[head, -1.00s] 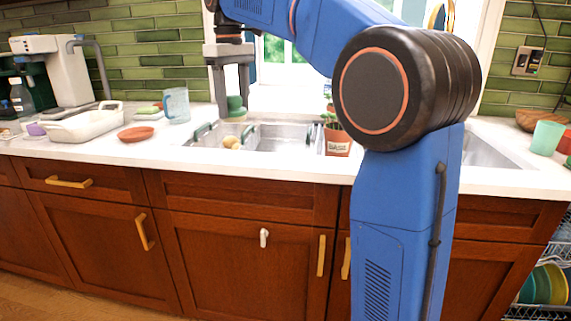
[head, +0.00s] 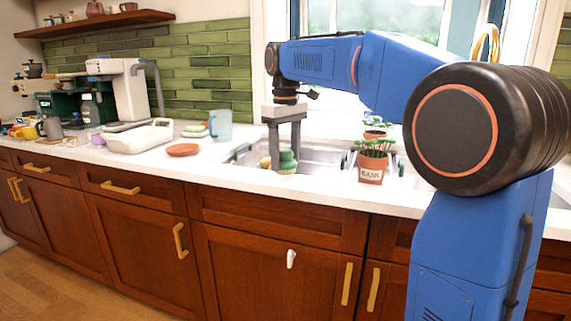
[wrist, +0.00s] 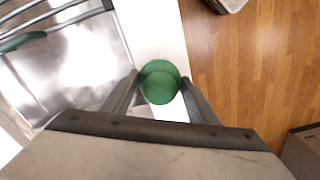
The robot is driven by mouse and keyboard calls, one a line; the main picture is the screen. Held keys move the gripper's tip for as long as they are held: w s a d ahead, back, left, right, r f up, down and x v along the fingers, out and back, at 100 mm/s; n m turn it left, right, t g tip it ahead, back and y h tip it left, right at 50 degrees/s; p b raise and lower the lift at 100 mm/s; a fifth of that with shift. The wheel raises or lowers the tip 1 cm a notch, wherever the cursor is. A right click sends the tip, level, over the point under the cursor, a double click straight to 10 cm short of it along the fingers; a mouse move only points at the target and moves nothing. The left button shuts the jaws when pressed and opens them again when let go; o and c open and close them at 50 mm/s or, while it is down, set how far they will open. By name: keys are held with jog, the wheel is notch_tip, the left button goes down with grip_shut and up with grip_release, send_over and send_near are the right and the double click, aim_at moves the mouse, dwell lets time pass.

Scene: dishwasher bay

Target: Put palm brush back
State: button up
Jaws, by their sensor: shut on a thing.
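The palm brush (head: 288,158) has a round green top and pale bristles below. My gripper (head: 285,148) points down with its two fingers on either side of the green top, shut on it. In the head view it hangs in front of the sink (head: 322,160), near the counter's front edge. The wrist view shows the green top (wrist: 160,82) between the fingertips, over the white counter strip beside the steel basin (wrist: 75,65). The bristles are hidden there.
A basil pot (head: 371,168) stands right of the gripper. Left of the sink are a terracotta dish (head: 183,150), a blue pitcher (head: 220,125), a green sponge (head: 195,130) and a white baking dish (head: 138,140). The counter's front strip (head: 235,178) is clear.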

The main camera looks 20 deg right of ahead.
aim_at(285, 150)
jog(key=shift+f, duration=1.05)
jog(key=shift+f, duration=0.1)
jog(key=o, duration=1)
notch_tip(285, 150, up, 12)
jog(key=shift+r, duration=0.1)
